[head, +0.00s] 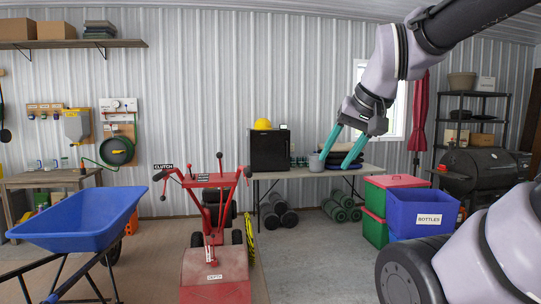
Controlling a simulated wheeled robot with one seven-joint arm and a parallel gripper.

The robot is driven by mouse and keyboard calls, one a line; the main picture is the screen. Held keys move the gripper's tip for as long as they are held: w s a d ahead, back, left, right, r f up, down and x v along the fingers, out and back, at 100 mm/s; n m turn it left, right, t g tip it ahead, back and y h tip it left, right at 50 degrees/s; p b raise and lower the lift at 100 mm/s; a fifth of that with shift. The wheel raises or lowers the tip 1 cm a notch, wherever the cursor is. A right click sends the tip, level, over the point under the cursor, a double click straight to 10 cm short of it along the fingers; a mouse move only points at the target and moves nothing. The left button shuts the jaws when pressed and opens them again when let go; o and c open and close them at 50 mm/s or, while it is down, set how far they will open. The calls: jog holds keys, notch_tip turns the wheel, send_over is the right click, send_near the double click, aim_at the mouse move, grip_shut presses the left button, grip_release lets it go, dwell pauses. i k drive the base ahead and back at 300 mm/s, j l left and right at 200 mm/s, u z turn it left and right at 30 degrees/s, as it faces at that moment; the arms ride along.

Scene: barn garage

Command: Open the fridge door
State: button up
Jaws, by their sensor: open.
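A small black fridge-like box (269,151) stands on a folding table (290,173) against the back wall. Its front looks shut and dark, and no handle can be made out at this size. A yellow hard hat (263,124) sits on top of it. My gripper (335,166) hangs from the upper right with its two green fingers apart. It is to the right of the black box in the picture and appears nearer to me. A grey cup-like object (316,163) shows by the left fingertip; I cannot tell whether they touch.
A red tiller-like machine (215,270) stands on the floor in front, left of centre. A blue wheelbarrow (80,220) is at the left. A blue bottles bin (422,213) and red-lidded green bins (390,183) stand right. The floor between machine and bins is clear.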

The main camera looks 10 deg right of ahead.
aim_at(269, 150)
jog(key=i+z, duration=0.15)
jog(key=z, duration=0.4)
jog(key=i, duration=3.05)
jog(key=i+l, duration=0.1)
jog(key=i, duration=2.9)
